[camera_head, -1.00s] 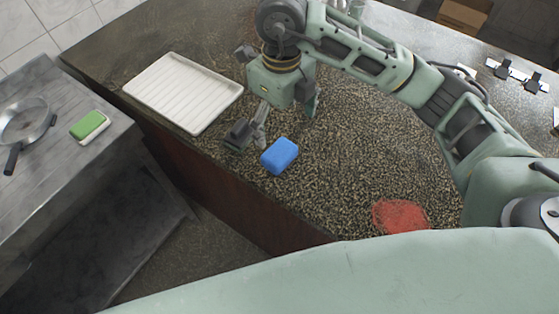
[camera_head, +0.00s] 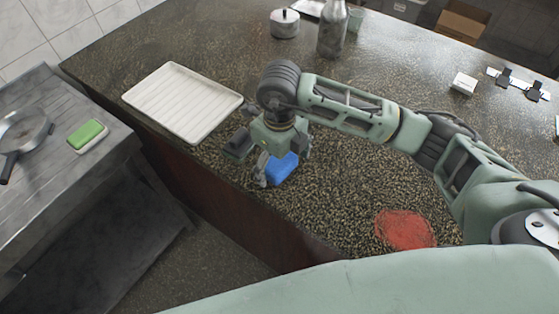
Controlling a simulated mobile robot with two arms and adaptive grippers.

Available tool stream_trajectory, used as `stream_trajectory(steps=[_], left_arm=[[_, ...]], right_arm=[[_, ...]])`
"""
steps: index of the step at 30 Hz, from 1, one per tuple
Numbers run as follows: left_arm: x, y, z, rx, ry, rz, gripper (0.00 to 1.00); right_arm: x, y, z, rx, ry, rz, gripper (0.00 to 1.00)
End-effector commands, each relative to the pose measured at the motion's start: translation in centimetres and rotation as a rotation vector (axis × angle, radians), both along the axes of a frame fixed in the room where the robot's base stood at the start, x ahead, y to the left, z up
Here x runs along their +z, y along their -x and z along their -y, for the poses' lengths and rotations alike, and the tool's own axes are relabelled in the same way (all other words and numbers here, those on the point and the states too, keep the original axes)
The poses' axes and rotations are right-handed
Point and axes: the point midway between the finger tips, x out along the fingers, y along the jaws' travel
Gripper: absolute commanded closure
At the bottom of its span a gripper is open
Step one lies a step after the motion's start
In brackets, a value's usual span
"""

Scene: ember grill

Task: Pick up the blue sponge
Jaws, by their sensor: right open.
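The blue sponge (camera_head: 283,170) lies on the speckled counter near its front edge, in the middle of the head view. My right gripper (camera_head: 262,168) is over it, with its body and fingers covering the sponge's upper and left parts. The gripper is open, with one dark finger showing to the left of the sponge and another low at its left side. I cannot tell whether the fingers touch the sponge. My left gripper is not in view.
A white ribbed tray (camera_head: 183,101) lies left of the gripper. A red patch (camera_head: 404,228) lies to the right. A pot (camera_head: 285,23) and a bottle (camera_head: 332,29) stand at the back. A green sponge (camera_head: 87,134) and a pan (camera_head: 22,132) sit on the left grey surface.

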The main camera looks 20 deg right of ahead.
Motion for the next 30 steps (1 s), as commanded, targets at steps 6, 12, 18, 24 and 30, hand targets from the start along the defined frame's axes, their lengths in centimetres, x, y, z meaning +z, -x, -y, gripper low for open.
stream_trajectory(steps=[6, 12, 18, 24, 30], left_arm=[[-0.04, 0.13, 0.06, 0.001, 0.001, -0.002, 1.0], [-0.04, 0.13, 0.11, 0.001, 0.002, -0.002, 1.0], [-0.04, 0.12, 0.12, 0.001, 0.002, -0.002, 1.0], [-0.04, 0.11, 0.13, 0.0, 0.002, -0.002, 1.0], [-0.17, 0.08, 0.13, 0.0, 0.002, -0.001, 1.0]], right_arm=[[-0.18, -0.03, -0.02, 0.0, -0.001, 0.001, 0.09], [-0.16, -0.03, -0.03, 0.0, -0.001, 0.001, 0.25], [-0.14, -0.03, -0.03, 0.0, -0.001, 0.001, 0.43], [-0.14, -0.04, -0.03, 0.0, -0.001, 0.001, 0.52], [0.03, -0.07, -0.03, 0.0, -0.001, 0.002, 0.52]])
